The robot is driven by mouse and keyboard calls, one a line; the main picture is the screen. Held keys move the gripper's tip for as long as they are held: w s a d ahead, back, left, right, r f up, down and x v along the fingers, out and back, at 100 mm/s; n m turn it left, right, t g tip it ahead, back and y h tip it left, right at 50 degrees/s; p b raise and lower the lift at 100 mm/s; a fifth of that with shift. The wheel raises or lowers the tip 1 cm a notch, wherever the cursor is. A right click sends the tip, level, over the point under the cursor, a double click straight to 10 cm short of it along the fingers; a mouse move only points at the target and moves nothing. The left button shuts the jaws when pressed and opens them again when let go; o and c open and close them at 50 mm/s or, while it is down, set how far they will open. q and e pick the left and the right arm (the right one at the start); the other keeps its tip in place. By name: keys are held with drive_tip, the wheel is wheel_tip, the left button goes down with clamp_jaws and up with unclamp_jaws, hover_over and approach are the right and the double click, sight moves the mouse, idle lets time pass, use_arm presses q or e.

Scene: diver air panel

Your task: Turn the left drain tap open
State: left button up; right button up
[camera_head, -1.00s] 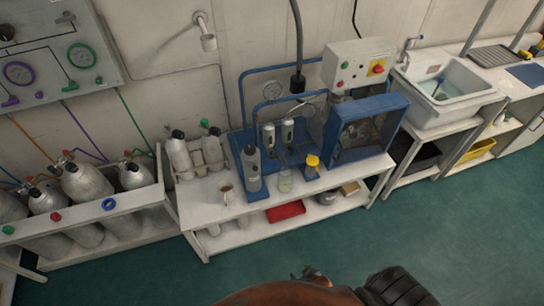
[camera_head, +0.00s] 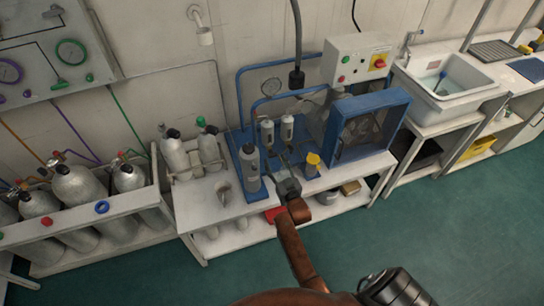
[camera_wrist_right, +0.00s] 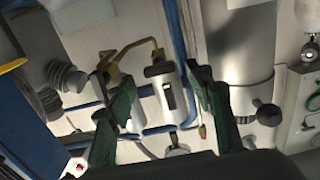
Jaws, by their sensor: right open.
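Two slim grey filter cylinders, the left one (camera_head: 267,134) and the right one (camera_head: 287,130), stand on the blue compressor frame in the head view. I cannot clearly make out the left drain tap; the area below the cylinders is partly hidden by my right gripper (camera_head: 281,162). That gripper is open just in front of and below the cylinders, its jaws pointing at them. In the right wrist view, its two green-grey fingers (camera_wrist_right: 165,108) stand apart, with a grey cylinder (camera_wrist_right: 163,92) and a brass pipe (camera_wrist_right: 130,54) seen beyond and between them. My left gripper is out of view.
A larger grey cylinder (camera_head: 250,168) stands close left of my right gripper. A yellow-topped bottle (camera_head: 312,164) and the blue fan guard (camera_head: 368,127) are close on the right. The floor in front is clear.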

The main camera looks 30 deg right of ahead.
sight(273, 154)
drive_tip(key=shift+b+x, duration=0.45)
drive_tip(key=shift+x, duration=1.7)
drive_tip(key=shift+c, duration=0.3)
drive_tip(key=c, duration=1.1)
